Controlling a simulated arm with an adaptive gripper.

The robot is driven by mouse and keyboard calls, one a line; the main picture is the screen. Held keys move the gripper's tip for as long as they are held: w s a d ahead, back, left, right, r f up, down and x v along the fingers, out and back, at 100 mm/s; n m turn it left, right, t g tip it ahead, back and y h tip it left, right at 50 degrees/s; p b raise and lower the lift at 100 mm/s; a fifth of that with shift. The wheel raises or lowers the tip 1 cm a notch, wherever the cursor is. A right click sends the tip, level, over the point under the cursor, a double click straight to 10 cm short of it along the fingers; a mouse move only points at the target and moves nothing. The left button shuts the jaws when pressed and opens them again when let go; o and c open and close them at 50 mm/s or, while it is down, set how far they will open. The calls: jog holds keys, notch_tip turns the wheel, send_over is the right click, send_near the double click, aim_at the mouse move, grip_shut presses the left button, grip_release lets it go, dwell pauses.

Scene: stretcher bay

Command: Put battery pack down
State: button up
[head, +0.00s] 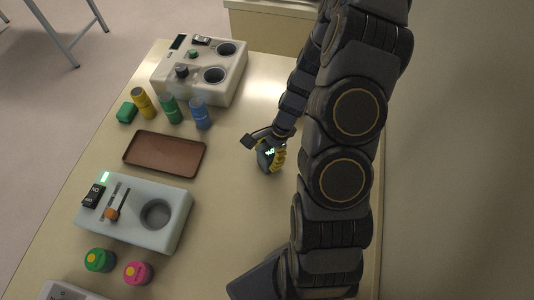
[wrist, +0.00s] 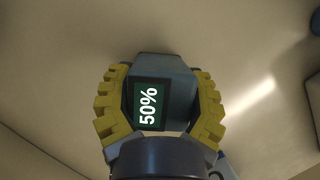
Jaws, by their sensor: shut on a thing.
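The battery pack (wrist: 165,72) is a grey-blue block with a dark screen reading 50% in the wrist view. It sits between the two yellow padded fingers of my gripper (wrist: 160,100), which is shut on it.
A brown tray (head: 164,153) lies left of my gripper. A beige device (head: 199,70) with round wells stands at the back, and a pale blue-grey device (head: 135,212) at front left. Yellow (head: 143,102), green (head: 169,108) and blue (head: 200,113) cylinders stand behind the tray. Table right of the tray is clear.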

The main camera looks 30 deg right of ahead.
jog(key=shift+f, duration=0.15)
jog(key=o, duration=1.2)
jog(key=shift+c, duration=0.2)
jog(key=v, duration=1.1)
jog(key=s+a+r+n, duration=0.1)
jog(key=a+r+n, duration=0.4)
jog(key=r, duration=0.2)
jog(key=s+a+r+n+h, duration=0.2)
jog(key=s+a+r+n, duration=0.2)
jog(key=s+r+n, duration=0.1)
jog(key=s+a+r+n+g+h, duration=0.1)
jog(key=s+a+r+n, duration=0.3)
jog(key=s+n, duration=0.4)
jog(key=shift+s+a+r+g+h, duration=0.15)
jog(key=shift+s+r+g+h, duration=0.2)
jog(key=shift+s+h, duration=0.55)
